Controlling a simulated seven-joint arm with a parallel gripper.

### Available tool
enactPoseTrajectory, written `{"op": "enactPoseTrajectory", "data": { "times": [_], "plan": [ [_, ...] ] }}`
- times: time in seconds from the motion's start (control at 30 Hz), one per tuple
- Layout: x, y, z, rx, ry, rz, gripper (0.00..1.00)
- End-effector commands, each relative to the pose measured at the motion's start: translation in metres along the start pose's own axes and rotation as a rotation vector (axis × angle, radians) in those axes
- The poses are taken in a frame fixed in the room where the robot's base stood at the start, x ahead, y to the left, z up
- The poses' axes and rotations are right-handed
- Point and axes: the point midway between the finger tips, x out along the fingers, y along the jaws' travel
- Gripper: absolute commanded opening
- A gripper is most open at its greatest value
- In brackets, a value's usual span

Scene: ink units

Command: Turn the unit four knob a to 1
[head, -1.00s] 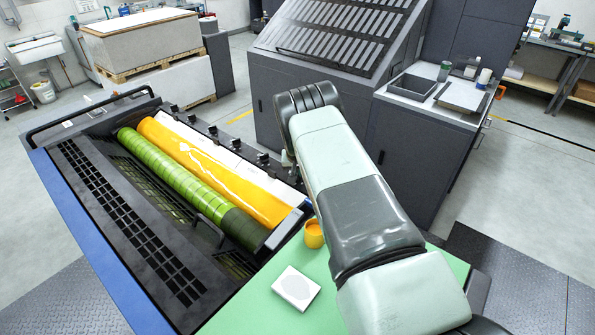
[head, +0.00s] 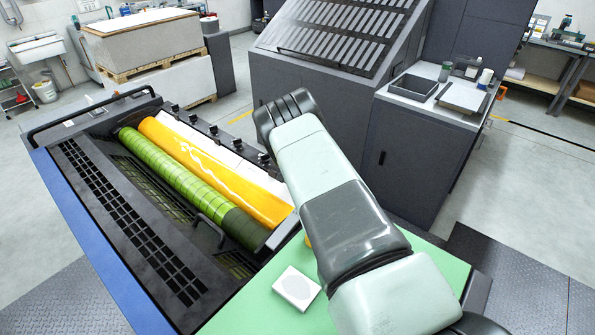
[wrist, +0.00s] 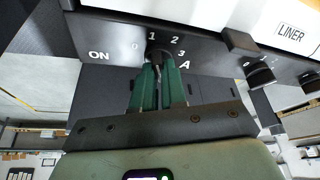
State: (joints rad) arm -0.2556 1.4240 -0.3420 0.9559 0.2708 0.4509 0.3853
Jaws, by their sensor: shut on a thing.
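In the wrist view, knob A (wrist: 158,53) is a small dark knob on the dark panel, with the numbers 0, 1, 2 and 3 in an arc around it and the letter A beside it. My gripper (wrist: 158,74) has green fingers, shut on this knob from the front. The fingers hide part of the knob, and I cannot tell which number it points at. In the head view my arm hides the gripper and this knob. The ink unit (head: 205,153) there has a yellow roller beside a green roller.
Another dark knob (wrist: 261,75) sticks out to the right under a LINER label (wrist: 291,35). The word ON is at the left. A green table (head: 255,315) with a white block (head: 297,288) lies below my arm. A grey cabinet (head: 415,165) stands behind it.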

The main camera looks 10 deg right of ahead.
Motion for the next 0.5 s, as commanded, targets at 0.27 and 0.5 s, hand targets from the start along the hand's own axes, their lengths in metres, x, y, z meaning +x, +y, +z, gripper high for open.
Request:
{"op": "enactPoseTrajectory", "data": {
  "times": [0.27, 0.5],
  "plan": [
    [-0.0002, 0.0, -0.0002, 0.0, 0.0, 0.0, 0.37],
    [-0.0023, -0.0001, -0.0002, -0.001, 0.0, 0.0, 0.37]
  ]
}}
